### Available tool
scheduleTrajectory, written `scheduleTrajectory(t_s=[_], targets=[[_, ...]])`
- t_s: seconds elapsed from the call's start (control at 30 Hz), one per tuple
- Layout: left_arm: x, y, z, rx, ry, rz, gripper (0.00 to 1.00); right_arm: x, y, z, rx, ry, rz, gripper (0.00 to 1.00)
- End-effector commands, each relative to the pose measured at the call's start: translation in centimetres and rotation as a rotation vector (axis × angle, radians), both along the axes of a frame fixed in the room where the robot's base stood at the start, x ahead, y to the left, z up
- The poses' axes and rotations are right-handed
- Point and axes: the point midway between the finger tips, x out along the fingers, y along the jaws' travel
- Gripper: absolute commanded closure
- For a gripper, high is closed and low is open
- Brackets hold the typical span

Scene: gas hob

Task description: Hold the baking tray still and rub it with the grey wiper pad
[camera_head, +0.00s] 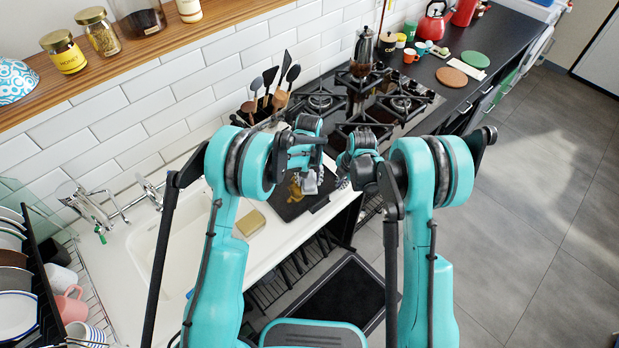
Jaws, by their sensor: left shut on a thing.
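The dark baking tray (291,210) lies on the white counter in front of the hob, with a brown stain (295,187) on it. My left gripper (309,181) is over the tray and shut on a small grey thing that looks like the wiper pad; the fingers largely hide it. Whether it touches the tray I cannot tell. My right gripper (343,182) is at the tray's right side, close beside the left one. Its fingers are small and partly hidden, so I cannot tell whether they are open or shut, or whether they touch the tray.
A yellowish sponge (250,222) lies left of the tray, beside the sink (180,240). A dish rack (40,270) is at the left.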

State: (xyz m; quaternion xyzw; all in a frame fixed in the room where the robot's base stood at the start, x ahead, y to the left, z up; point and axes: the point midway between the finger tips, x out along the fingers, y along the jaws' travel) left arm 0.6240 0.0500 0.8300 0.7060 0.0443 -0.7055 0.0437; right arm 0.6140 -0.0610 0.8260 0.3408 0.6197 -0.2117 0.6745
Motion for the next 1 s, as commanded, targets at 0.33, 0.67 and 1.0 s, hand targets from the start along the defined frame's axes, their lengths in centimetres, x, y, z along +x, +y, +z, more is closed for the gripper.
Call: scheduleTrajectory(t_s=[0.33, 0.67, 1.0], targets=[[2.1, 2.0, 0.2, 0.0, 0.0, 0.002, 0.82, 0.0, 0.0, 0.0, 0.0, 0.0, 0.0, 1.0], [2.3, 2.2, -0.1, 0.0, 0.0, 0.0, 0.82, 0.0, 0.0, 0.0, 0.0, 0.0, 0.0, 1.0], [0.1, 0.1, -0.4, -0.002, 0.002, -0.003, 0.86, 0.1, 0.1, 0.0, 0.001, -0.001, 0.0, 1.0]])
